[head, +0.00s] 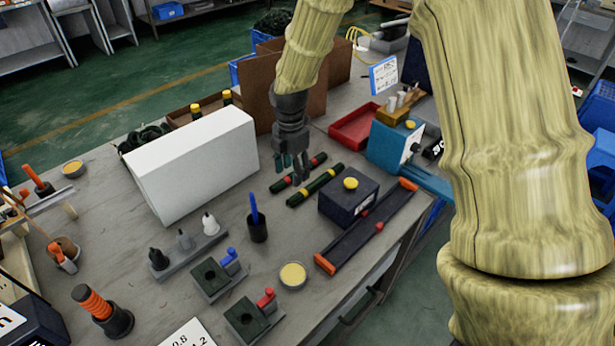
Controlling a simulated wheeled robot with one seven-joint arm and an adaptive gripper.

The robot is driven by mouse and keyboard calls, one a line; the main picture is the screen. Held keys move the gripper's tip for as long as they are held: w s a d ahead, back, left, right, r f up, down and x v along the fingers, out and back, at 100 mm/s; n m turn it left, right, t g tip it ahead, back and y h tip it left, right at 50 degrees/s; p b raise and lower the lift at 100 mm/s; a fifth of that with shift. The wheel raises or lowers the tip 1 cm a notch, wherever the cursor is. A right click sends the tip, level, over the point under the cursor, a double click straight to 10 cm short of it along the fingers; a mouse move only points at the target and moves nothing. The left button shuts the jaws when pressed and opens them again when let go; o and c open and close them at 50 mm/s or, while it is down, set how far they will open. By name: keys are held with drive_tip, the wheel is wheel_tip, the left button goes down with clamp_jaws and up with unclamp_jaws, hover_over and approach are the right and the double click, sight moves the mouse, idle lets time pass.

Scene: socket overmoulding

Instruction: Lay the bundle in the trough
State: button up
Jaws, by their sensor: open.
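Two dark green, rod-like bundles lie side by side on the grey workbench. One has red bands (313,163) and the other has yellow bands (325,179). My gripper (292,168) points down with its fingers apart over the red-banded bundle. It hides part of that bundle, and I cannot tell whether the fingers touch it. A long dark trough (352,244) with orange ends lies along the bench's right edge and holds a small red piece in its channel. A dark box with a yellow knob (338,208) stands between the bundles and the trough.
A white upright panel (200,165) stands left of my gripper. A blue device (388,150) and a red tray (352,127) are behind the trough. A dark cup with a blue pen (257,228), small fixtures and bottles crowd the front. Brown panels (300,85) stand behind.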

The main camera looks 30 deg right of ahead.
sight(293, 198)
drive_tip(key=shift+s+f, duration=0.1)
drive_tip(key=shift+f, duration=0.2)
drive_tip(key=f, duration=0.4)
drive_tip(key=shift+s+f+p, duration=0.2)
drive_tip(key=shift+f+p, duration=0.2)
drive_tip(key=shift+s+a+f+p, duration=0.1)
drive_tip(key=shift+s+f+p, duration=0.35)
drive_tip(key=shift+f, duration=0.4)
drive_tip(key=f, duration=0.2)
drive_tip(key=shift+w+f, duration=0.3)
drive_tip(key=shift+s, duration=0.2)
drive_tip(key=shift+w, duration=0.1)
drive_tip(key=shift+c, duration=1)
drive_tip(key=c, duration=1)
